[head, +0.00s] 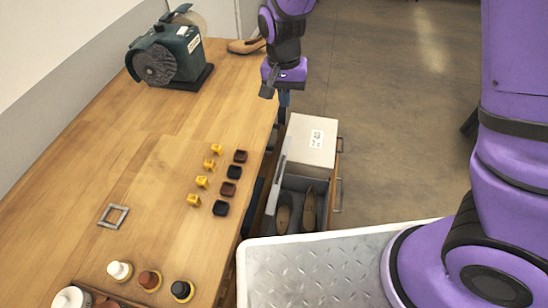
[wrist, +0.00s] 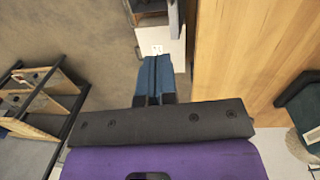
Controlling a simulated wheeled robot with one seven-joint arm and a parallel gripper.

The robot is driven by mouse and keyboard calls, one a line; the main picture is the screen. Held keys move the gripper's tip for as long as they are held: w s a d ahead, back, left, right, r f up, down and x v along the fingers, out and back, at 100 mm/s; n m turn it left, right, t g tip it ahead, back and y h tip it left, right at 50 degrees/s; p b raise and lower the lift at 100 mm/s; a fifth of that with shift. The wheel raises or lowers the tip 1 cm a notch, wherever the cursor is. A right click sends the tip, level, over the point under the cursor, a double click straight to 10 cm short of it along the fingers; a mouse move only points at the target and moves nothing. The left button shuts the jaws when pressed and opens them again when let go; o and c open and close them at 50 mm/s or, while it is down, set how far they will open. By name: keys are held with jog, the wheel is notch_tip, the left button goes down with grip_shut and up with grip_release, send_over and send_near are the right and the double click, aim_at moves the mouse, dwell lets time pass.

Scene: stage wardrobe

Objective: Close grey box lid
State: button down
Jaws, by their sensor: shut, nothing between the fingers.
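The grey box (head: 303,184) stands open beside the workbench, with a pair of brown shoes (head: 309,210) inside. Its grey lid (head: 277,187) appears raised along the box's left side, as a narrow upright panel. In the wrist view, part of the lid (wrist: 174,18) shows at the top, beside the dark box opening. My gripper (head: 284,98) is beyond the box, above the far end by the bench edge, apart from the lid. Its blue fingers (wrist: 155,80) are together and empty.
A pale box with a label (head: 308,143) sits just behind the grey box. The wooden bench (head: 150,150) on the left carries a green grinder (head: 168,55), small yellow and dark blocks, and bottles. A silver tray (head: 320,275) is in front.

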jog(key=s+a+f+h, duration=0.1)
jog(key=f, duration=1)
jog(key=s+a+f, duration=0.1)
jog(key=a+f, duration=0.1)
jog(key=f, duration=0.8)
jog(key=shift+f+m+h, duration=0.3)
jog(key=shift+f+h, duration=0.05)
jog(key=shift+h, duration=0.05)
